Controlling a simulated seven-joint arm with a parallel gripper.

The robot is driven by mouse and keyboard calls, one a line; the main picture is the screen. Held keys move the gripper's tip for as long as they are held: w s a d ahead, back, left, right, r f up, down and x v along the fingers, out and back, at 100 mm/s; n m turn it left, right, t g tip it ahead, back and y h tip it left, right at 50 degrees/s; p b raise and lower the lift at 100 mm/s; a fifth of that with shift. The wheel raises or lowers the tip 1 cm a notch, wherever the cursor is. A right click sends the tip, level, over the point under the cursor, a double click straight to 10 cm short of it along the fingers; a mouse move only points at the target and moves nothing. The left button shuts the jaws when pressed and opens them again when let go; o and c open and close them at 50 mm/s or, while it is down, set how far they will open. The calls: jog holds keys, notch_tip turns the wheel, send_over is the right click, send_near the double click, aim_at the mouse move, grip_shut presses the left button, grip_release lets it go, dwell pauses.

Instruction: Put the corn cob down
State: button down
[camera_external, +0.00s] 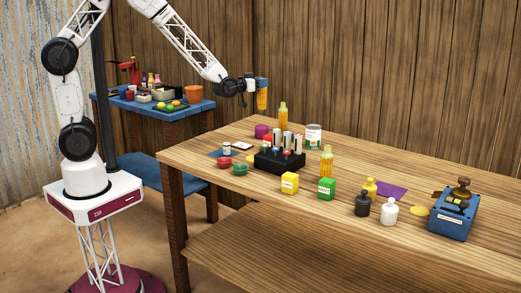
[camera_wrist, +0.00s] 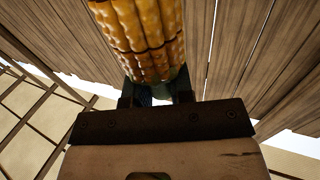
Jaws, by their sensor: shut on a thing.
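The corn cob (camera_external: 262,99) is yellow and hangs roughly upright at my gripper (camera_external: 250,87), in the air above the far left part of the wooden table (camera_external: 410,173). In the wrist view the corn cob (camera_wrist: 140,30) fills the top middle, with rows of kernels and a greenish end between the dark fingers of my gripper (camera_wrist: 157,92). My gripper is shut on it. The cob is clear of the tabletop.
Below stand a tall yellow bottle (camera_external: 283,118), a can (camera_external: 313,136) and a black rack (camera_external: 279,160). Boxes, bottles and a blue machine (camera_external: 453,215) stand toward the right. A blue side table (camera_external: 190,108) behind is cluttered.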

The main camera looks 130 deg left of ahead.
aim_at(262, 100)
jog(key=shift+f, duration=2.05)
jog(key=shift+f, duration=2.15)
jog(key=c, duration=1)
grip_release()
jog(key=shift+v, duration=3.75)
